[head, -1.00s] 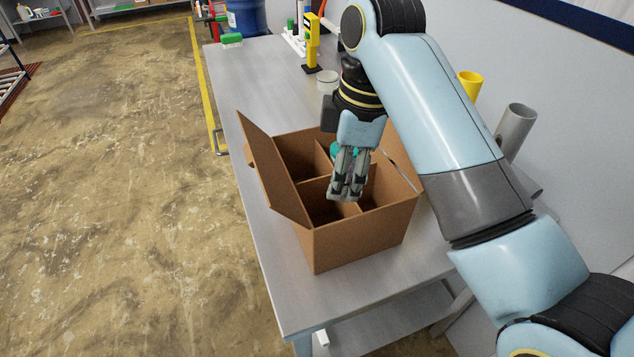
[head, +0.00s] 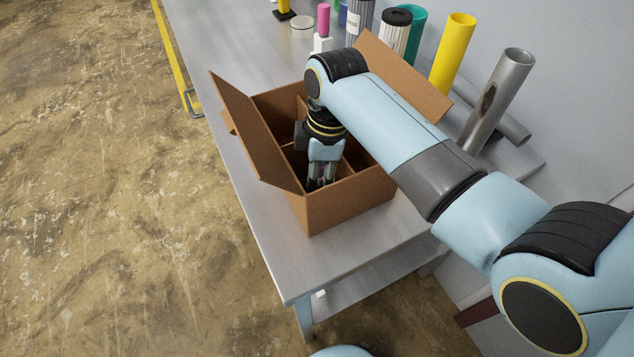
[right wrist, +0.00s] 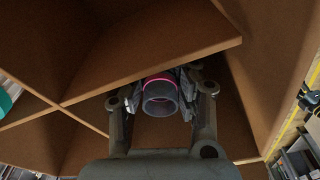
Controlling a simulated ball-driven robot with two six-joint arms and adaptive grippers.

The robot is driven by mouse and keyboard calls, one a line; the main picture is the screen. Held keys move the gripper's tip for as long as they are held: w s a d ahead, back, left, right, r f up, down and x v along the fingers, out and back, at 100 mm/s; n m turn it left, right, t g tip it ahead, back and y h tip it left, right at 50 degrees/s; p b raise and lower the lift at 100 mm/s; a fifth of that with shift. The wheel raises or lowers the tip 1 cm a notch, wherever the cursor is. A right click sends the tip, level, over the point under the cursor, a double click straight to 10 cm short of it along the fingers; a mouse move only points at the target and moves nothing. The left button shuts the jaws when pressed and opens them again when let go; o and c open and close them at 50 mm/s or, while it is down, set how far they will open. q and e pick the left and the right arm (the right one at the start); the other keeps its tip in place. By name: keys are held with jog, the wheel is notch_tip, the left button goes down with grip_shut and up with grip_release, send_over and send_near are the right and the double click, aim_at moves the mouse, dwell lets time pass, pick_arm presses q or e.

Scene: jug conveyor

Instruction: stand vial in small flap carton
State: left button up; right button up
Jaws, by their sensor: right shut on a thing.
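The brown flap carton (head: 350,207) stands on the grey table with its top open and dividers inside; it also fills most of the right wrist view (right wrist: 150,40). My right gripper (head: 320,184) reaches down into the compartment nearest me, its fingertips below the rim. In the right wrist view the gripper (right wrist: 162,98) is shut on the vial (right wrist: 160,104), a grey-rimmed cylinder with a pink band, seen end-on between the fingers. The vial's lower part is hidden, so I cannot tell whether it touches the carton floor. My left gripper is not in view.
Carton flaps stand up at the left (head: 252,130) and lean out at the back right (head: 405,80). Behind are a yellow tube (head: 453,55), a grey tube (head: 497,100) and several containers. A teal thing (right wrist: 6,98) shows at the right wrist view's left edge. The near tabletop is clear.

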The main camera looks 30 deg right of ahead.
aim_at(317, 187)
notch_tip(317, 187, down, 3)
jog(key=shift+r, duration=0.2)
jog(key=shift+f, duration=0.35)
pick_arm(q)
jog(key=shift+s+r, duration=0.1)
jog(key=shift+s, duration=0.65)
pick_arm(e)
jog(key=shift+f, duration=0.15)
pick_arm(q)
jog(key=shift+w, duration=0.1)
pick_arm(e)
jog(key=o, duration=1)
jog(key=shift+s+f, duration=0.1)
jog(key=shift+r, duration=0.25)
jog(key=r, duration=0.4)
jog(key=d+r, duration=0.1)
jog(key=r, duration=0.7)
jog(key=shift+s+d, duration=0.15)
jog(key=shift+s, duration=0.05)
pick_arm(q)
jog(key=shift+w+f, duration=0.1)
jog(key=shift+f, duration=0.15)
